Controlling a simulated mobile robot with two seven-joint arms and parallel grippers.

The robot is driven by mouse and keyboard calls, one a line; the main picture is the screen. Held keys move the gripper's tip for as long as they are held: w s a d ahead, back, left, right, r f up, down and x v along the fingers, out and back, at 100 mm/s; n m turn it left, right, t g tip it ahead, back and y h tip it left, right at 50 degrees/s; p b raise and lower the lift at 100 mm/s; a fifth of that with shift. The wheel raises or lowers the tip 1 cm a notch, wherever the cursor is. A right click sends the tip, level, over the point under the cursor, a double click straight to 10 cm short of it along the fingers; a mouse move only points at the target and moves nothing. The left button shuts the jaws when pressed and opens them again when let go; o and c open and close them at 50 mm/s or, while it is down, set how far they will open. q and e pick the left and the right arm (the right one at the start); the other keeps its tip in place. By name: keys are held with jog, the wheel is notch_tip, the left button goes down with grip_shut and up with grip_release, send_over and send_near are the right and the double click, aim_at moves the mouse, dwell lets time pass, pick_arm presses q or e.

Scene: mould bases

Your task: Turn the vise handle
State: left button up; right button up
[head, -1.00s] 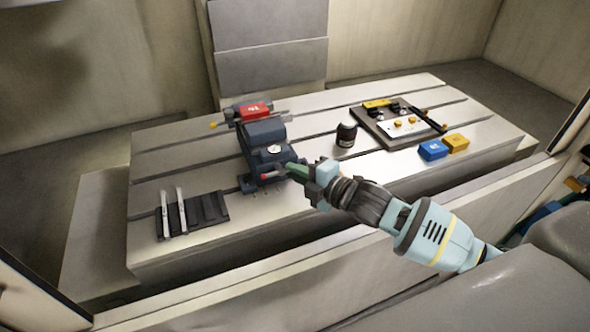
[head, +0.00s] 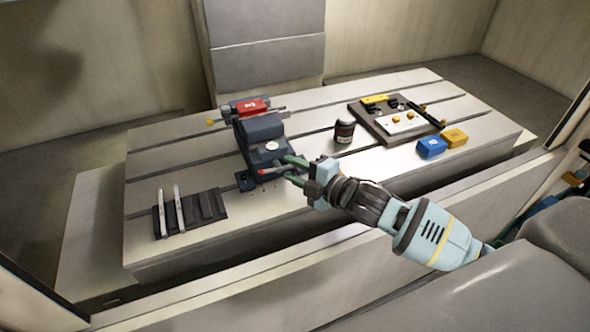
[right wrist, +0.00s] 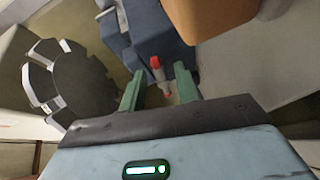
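The dark blue-grey vise (head: 262,130) stands on the slotted table, left of centre in the head view. Its handle (head: 265,171) is a thin bar with a red end at the vise's near side. In the right wrist view the red-ended handle (right wrist: 156,63) shows between the fingertips. My right gripper (head: 287,169) is open, its two green fingers spread on either side of the bar. It also shows in the right wrist view (right wrist: 158,85). I cannot tell whether a finger touches the handle. My left gripper is out of view.
A red block (head: 252,106) sits at the vise's far end. A black rack with pale strips (head: 205,210) lies to the left. A dark bottle (head: 344,132), a tool tray (head: 367,128), a blue block (head: 431,148) and a yellow block (head: 454,138) are to the right.

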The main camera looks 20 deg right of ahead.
jog(key=v, duration=0.7)
jog(key=shift+s+d, duration=0.2)
jog(key=shift+s, duration=0.1)
jog(key=shift+r, duration=0.1)
